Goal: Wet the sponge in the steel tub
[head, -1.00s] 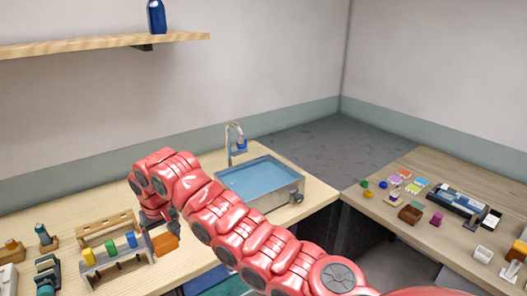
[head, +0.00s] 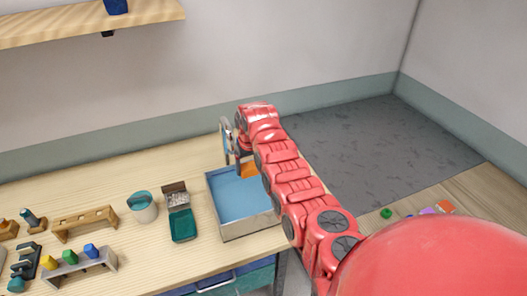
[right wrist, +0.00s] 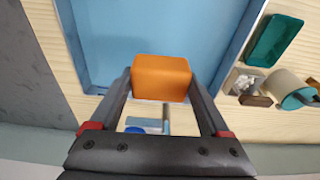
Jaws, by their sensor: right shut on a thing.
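The orange sponge (head: 250,170) is between the fingers of my right gripper (right wrist: 160,88), which is shut on it. In the right wrist view the sponge (right wrist: 160,78) is a plain orange block with a finger on each side. The steel tub (head: 252,231) holds blue water (head: 238,200). The sponge shows over the tub's back part, near the tap; I cannot tell whether it touches the water. My right arm hides the tub's right side. My left gripper is not in view.
A tap (head: 226,142) stands behind the tub, close to my right gripper. Left of the tub are a green tray (head: 183,225), a pot (head: 142,208) and a rack with coloured pieces (head: 75,265). A shelf (head: 80,22) hangs above. Bare bench lies around the pot.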

